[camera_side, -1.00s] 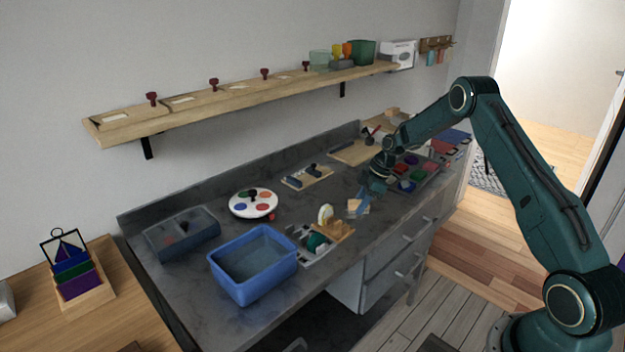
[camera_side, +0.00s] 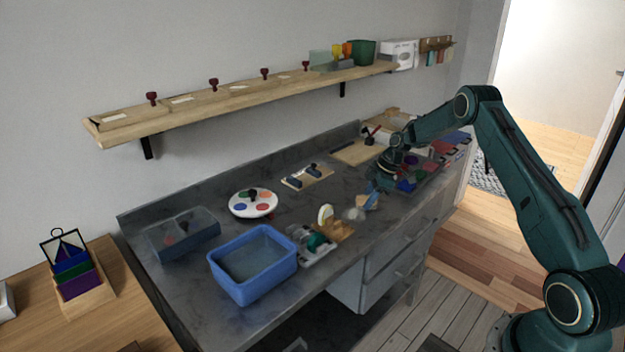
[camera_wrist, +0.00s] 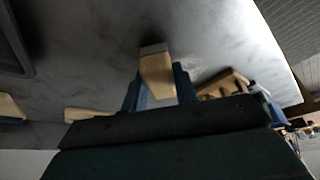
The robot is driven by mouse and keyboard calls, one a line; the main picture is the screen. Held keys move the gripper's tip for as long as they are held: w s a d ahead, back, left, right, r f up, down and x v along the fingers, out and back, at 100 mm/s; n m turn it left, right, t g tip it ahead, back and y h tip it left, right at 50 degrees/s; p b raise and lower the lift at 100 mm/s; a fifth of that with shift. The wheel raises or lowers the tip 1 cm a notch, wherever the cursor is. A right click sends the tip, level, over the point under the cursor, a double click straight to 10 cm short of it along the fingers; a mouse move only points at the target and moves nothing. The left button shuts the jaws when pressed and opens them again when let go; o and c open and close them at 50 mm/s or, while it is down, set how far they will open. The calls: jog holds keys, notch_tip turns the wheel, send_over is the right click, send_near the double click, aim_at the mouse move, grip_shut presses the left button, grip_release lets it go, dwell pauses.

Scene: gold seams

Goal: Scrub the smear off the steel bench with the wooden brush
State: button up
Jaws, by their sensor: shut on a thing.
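My gripper (camera_side: 370,201) is low over the right half of the steel bench (camera_side: 300,205). In the wrist view its blue fingers (camera_wrist: 160,88) are shut on the wooden brush (camera_wrist: 157,76), a pale block with a greyish end facing the bench. I cannot tell whether that end touches the steel. A pale greyish patch, probably the smear (camera_side: 354,214), lies on the bench just left of my gripper in the side view.
A blue tub (camera_side: 254,280), a wooden block with green and white items (camera_side: 318,241) and a white paint palette (camera_side: 253,204) stand to the left. A tray of coloured pots (camera_side: 425,172) is close behind my gripper. A wooden shelf (camera_side: 230,93) runs above.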

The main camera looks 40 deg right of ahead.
aim_at(352, 218)
jog(key=shift+d, duration=0.5)
jog(key=shift+f, duration=0.2)
jog(key=shift+a, duration=0.15)
jog(key=shift+a+f, duration=0.15)
jog(key=shift+a, duration=1.4)
jog(key=shift+a, duration=0.15)
jog(key=shift+a+f, duration=0.15)
jog(key=shift+a, duration=1.05)
jog(key=shift+s+a+f, duration=0.1)
jog(key=shift+a, duration=0.25)
jog(key=shift+a, duration=0.1)
